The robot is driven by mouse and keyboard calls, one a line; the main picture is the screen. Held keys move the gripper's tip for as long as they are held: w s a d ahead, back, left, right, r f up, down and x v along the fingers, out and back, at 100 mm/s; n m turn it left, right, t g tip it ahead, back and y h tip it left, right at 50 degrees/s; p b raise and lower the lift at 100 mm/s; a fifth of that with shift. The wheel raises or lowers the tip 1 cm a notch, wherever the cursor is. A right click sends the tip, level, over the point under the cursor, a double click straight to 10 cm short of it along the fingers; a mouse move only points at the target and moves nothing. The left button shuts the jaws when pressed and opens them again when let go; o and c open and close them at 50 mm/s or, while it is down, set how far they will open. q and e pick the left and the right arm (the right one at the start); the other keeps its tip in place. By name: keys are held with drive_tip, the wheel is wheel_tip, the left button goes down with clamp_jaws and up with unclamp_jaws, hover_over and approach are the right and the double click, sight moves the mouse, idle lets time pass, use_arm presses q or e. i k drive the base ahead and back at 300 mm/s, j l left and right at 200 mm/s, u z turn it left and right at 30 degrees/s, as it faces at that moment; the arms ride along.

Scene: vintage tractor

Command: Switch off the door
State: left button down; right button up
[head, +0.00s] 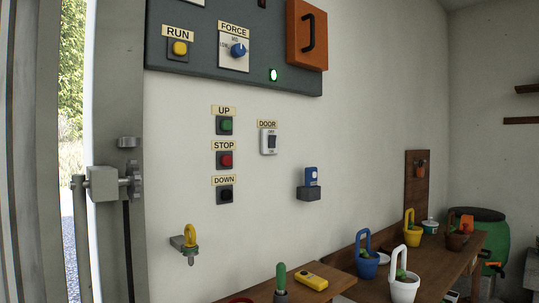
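The door switch (269,141) is a small white wall plate with a dark rocker, under a yellow label reading DOOR (267,124). It is on the white wall, right of the UP, STOP and DOWN buttons. Small markings sit above and below the rocker, but its position is too small to tell. Neither of my grippers is in the head view, and nothing covers the switch.
Left of the switch are the green UP button (226,125), red STOP button (226,160) and black DOWN button (226,194). A grey control panel (210,70) hangs above. A wooden bench (375,288) with small buckets stands below right. The wall around the switch is clear.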

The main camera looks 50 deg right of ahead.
sight(272, 138)
drive_tip(key=z, duration=1.7)
